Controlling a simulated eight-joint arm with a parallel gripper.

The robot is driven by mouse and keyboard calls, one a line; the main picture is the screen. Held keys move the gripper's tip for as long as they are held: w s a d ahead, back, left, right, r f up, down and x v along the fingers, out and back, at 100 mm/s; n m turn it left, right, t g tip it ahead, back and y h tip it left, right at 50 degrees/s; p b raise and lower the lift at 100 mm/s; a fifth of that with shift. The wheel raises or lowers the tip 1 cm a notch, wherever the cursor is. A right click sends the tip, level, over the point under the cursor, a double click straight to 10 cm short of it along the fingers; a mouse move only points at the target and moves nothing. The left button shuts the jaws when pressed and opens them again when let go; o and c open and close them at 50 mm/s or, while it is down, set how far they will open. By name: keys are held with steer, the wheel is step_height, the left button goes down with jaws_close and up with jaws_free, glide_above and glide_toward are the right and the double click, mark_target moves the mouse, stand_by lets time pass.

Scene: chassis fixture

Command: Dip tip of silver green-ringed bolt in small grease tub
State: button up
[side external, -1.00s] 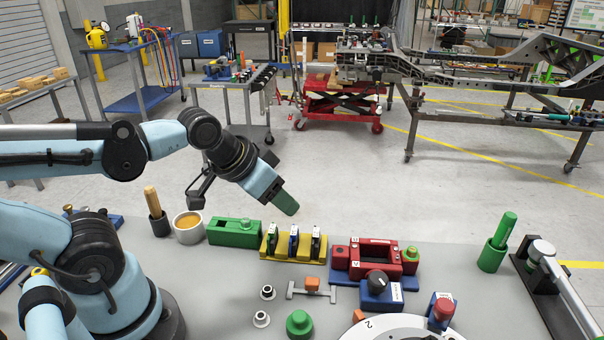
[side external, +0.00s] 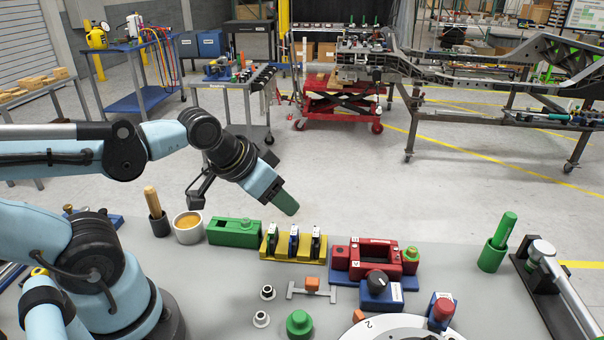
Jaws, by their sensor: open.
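The small grease tub (side external: 188,237) is a white round cup with amber grease inside, standing near the back left of the grey table. My gripper (side external: 286,204) has green fingers pointing down and to the right. It hangs in the air to the right of the tub, above and behind the yellow block. It is open, and I see nothing held in it. I cannot pick out the silver green-ringed bolt. Small brass-coloured tops (side external: 68,209) show at the far left, partly hidden behind my arm.
A wooden-handled brush in a dark holder (side external: 157,226) stands left of the tub. A green block (side external: 235,233), a yellow slotted block (side external: 292,255) and a red fixture (side external: 368,260) stand to its right. A green cup with a green handle (side external: 491,258) stands farther right.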

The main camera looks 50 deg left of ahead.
steer(key=shift+a, duration=0.25)
steer(key=shift+c, duration=0.5)
steer(key=m+g, duration=0.7)
steer(key=m, duration=0.2)
glide_above(246, 220)
steer(key=shift+f, duration=2.95)
steer(key=shift+f, duration=0.1)
steer(key=shift+f, duration=1.75)
steer(key=shift+r, duration=0.25)
